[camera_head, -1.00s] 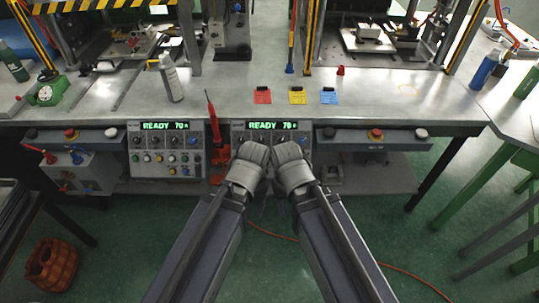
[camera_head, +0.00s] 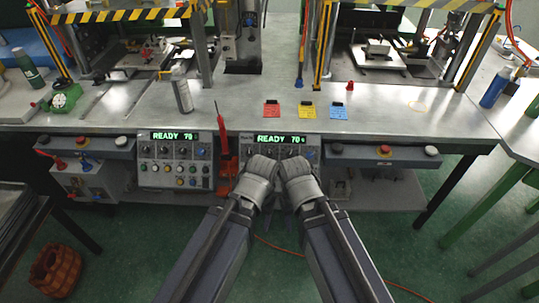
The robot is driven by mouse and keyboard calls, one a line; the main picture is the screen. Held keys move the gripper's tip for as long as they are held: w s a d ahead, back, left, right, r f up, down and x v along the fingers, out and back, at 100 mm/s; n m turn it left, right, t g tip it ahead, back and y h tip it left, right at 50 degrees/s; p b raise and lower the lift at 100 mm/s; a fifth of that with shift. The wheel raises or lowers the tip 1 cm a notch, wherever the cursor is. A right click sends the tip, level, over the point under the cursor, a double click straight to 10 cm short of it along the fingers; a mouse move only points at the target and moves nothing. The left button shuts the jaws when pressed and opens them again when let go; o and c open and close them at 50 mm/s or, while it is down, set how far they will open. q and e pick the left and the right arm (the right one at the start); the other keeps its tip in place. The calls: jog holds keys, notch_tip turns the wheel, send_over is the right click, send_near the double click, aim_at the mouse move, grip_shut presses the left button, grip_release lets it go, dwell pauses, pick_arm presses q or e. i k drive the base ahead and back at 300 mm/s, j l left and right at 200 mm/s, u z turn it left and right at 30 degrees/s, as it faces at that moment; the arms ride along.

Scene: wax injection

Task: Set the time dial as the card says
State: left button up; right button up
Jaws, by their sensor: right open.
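Two control panels hang under the bench edge. The right panel (camera_head: 248,150) has a display (camera_head: 281,139) reading READY 70 and a row of dials, one blue (camera_head: 311,153); my arms cover its lower part. The left panel (camera_head: 178,173) has a similar display and dials.
A red upright tool (camera_head: 223,160) stands between the panels.

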aim_at(268, 154)
jog(key=i+l, duration=0.7)
jog(key=l+u, duration=0.05)
